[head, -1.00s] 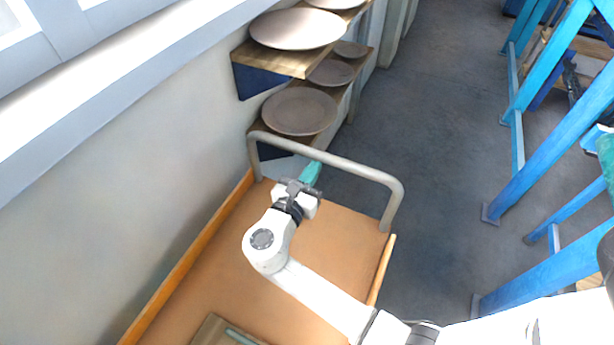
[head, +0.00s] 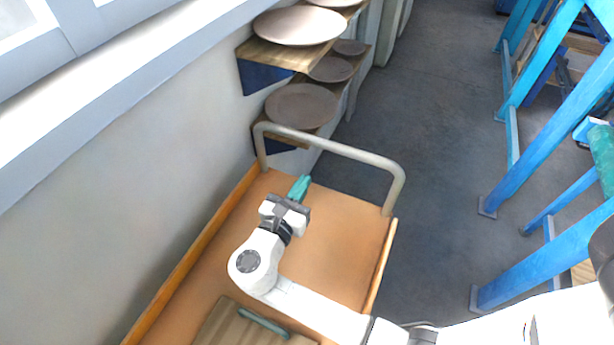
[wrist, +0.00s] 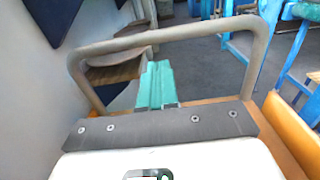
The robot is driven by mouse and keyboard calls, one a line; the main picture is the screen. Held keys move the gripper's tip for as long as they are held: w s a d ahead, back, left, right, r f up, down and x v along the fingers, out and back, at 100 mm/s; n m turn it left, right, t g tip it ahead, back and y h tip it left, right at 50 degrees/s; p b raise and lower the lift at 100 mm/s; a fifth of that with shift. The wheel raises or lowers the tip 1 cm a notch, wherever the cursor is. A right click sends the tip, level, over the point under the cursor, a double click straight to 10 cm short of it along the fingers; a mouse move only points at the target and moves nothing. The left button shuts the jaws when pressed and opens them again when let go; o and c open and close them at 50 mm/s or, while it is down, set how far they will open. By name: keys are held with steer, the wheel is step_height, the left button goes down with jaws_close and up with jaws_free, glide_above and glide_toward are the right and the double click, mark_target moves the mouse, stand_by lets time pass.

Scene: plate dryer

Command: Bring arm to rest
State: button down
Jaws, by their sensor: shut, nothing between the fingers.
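My gripper (head: 299,188) is at the end of my white arm, above the orange-brown top of a cart (head: 330,235). Its teal fingers are together with nothing between them and point toward the cart's grey tube handle (head: 330,146). In the wrist view the teal fingers (wrist: 155,84) are pressed side by side, and the handle (wrist: 170,34) arches beyond them. The gripper looks apart from the handle in the head view.
A wooden rack (head: 232,328) with a teal bar lies on the cart's near part. Wall shelves beyond the handle hold several plates, one large plate (head: 298,26) on top. Blue metal frames (head: 545,115) stand at the right. The grey floor (head: 430,120) between is clear.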

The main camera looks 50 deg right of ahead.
steer(key=v, duration=0.6)
steer(key=shift+b, duration=0.4)
steer(key=s+d+f+m+g+y, duration=0.3)
steer(key=s+d+f+m+y, duration=0.2)
steer(key=s+d+f+m, duration=0.15)
steer(key=s+f+m+y, duration=0.1)
steer(key=s+m+y, duration=0.1)
steer(key=m, duration=0.1)
steer(key=s+a+f+m+y, duration=0.1)
steer(key=s+f+m+y, duration=0.1)
steer(key=s+m+y, duration=0.1)
steer(key=s+f+m+y, duration=0.2)
steer(key=s+m, duration=0.1)
steer(key=shift+s+a+f+m+g, duration=0.1)
steer(key=shift+s+a+m+g, duration=0.05)
steer(key=shift+a+m+g, duration=0.25)
steer(key=s+a+m+y, duration=0.1)
steer(key=a, duration=0.1)
steer(key=s+a+m+y, duration=0.1)
steer(key=m+y, duration=0.1)
steer(key=s+a+m+y, duration=0.1)
steer(key=a+y, duration=0.1)
steer(key=shift+a+m+t, duration=0.25)
steer(key=shift+a+t, duration=0.05)
steer(key=shift+t, duration=0.1)
steer(key=shift+s+a, duration=0.1)
steer(key=shift+a, duration=0.15)
